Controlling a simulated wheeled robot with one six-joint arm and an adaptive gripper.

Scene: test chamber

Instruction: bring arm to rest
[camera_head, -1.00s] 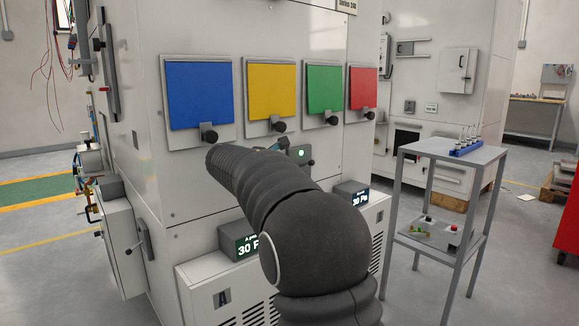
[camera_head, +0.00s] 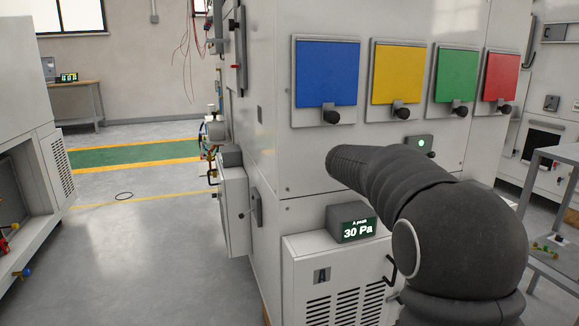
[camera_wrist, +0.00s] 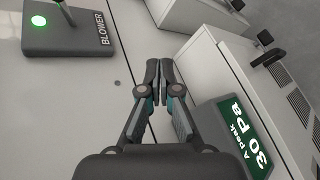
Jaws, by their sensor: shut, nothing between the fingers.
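My gripper (camera_wrist: 158,78) shows in the wrist view with its two dark fingers together and nothing between them. It points along the front of the white cabinet (camera_head: 305,172), apart from any handle. In the head view my black-sleeved arm reaches forward toward the cabinet, and the gripper itself is hidden behind the sleeve. To the gripper's left in the wrist view is the BLOWER box (camera_wrist: 80,38) with a lit green lamp. To its right is the display (camera_wrist: 240,135) reading "A peak 30 Pa".
The cabinet carries blue (camera_head: 327,73), yellow (camera_head: 396,73), green (camera_head: 457,76) and red (camera_head: 499,76) panels with black knobs. A grey cart (camera_head: 548,200) stands at right. Another white cabinet (camera_head: 30,160) is at far left.

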